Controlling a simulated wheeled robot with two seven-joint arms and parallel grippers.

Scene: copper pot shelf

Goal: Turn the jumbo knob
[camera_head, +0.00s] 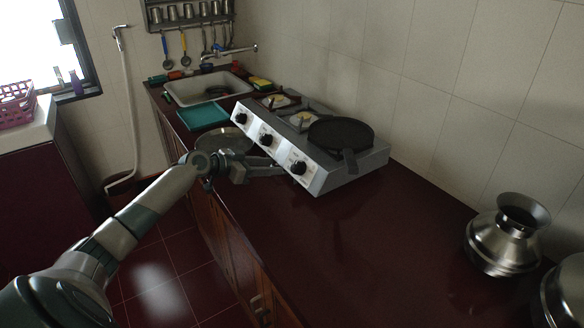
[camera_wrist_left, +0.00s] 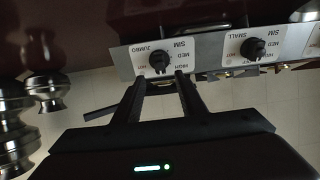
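The jumbo knob (camera_head: 299,168) is the black knob at the near right end of the stove's slanted white front panel. In the left wrist view the knob (camera_wrist_left: 159,62) shows upside down, with its pointer and the "JUMBO" label. My left gripper (camera_head: 284,168) is in front of the panel at this knob. In the wrist view its two black fingers (camera_wrist_left: 160,78) are apart, with the knob just beyond and between their tips. No contact can be made out. My right gripper is in neither view.
The stove (camera_head: 345,181) carries a black pan (camera_head: 341,133) whose handle hangs over the near side. The small knob (camera_wrist_left: 253,48) sits beside the jumbo one. A metal pot (camera_head: 503,238) stands at right. The dark red counter (camera_head: 330,240) between is clear.

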